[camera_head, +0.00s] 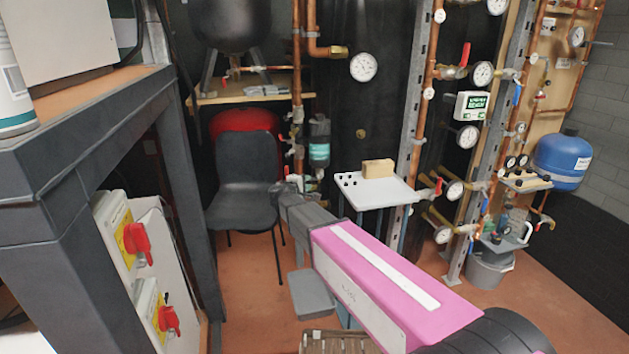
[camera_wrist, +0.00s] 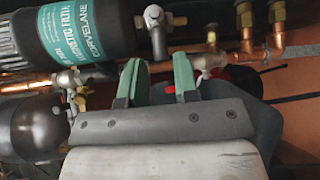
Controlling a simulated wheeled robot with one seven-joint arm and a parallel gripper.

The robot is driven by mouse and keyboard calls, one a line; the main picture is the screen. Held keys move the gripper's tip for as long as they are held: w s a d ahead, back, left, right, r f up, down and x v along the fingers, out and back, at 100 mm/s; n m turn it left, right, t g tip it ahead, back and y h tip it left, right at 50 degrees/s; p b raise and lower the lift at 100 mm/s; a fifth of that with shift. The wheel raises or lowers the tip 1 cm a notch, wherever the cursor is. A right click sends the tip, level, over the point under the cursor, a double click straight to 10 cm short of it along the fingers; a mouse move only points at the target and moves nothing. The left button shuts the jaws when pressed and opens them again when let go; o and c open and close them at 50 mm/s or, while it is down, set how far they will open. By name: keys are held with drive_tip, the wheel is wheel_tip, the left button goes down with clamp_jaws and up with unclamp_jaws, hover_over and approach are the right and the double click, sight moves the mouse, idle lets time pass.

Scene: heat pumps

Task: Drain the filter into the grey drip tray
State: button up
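The filter (camera_head: 319,150) is a dark cylinder with a teal label, upright on the copper pipework in the head view. In the wrist view the filter (camera_wrist: 85,38) fills the upper left, its label upside down. A grey tray (camera_head: 311,294), apparently the drip tray, is low beside my pink arm in the head view; I cannot make it out in the wrist view. My gripper (camera_head: 279,190) is in front of the chair, below and left of the filter. In the wrist view its green fingers (camera_wrist: 158,78) are apart with nothing seen held between them. A brass valve (camera_wrist: 208,62) shows beyond the right finger.
A black chair (camera_head: 247,180) stands behind my gripper. A white table (camera_head: 374,191) with a wooden block (camera_head: 378,168) is to the right. A dark grey bench (camera_head: 75,160) blocks the left. A grey bucket (camera_head: 490,272) stands far right. Some red floor between is clear.

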sight(311, 180)
drive_tip(key=shift+x, duration=2.7)
drive_tip(key=shift+c, duration=0.2)
clamp_jaws()
